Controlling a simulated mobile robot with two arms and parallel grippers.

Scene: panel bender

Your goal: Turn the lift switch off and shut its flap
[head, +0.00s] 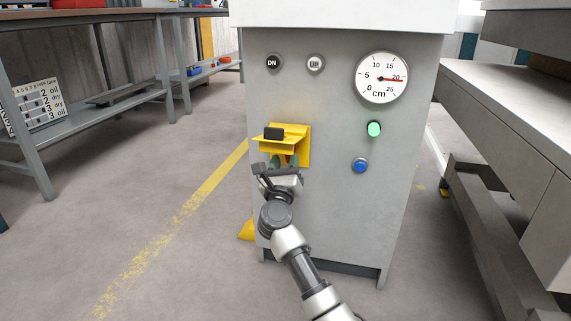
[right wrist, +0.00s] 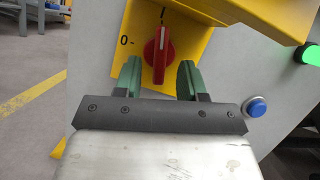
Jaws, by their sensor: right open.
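The lift switch is a red knob (right wrist: 158,55) on a yellow plate (right wrist: 108,55) on the cabinet front. In the right wrist view it stands upright, its top at the mark above it; a "0" mark is to its left. The yellow flap (head: 284,144) is raised and sticks out above the switch, with a black block (head: 273,133) on it. My right gripper (right wrist: 158,70) is open, its green-padded fingers either side of the knob with gaps showing. In the head view the right gripper (head: 285,161) is just below the flap and hides most of the knob.
The cabinet (head: 330,220) also carries a round dial (head: 382,78), a lit green lamp (head: 374,129) and a blue button (head: 360,166) right of the switch. A workbench (head: 90,100) stands at left, heavy grey machinery (head: 510,115) at right. The floor at left is clear.

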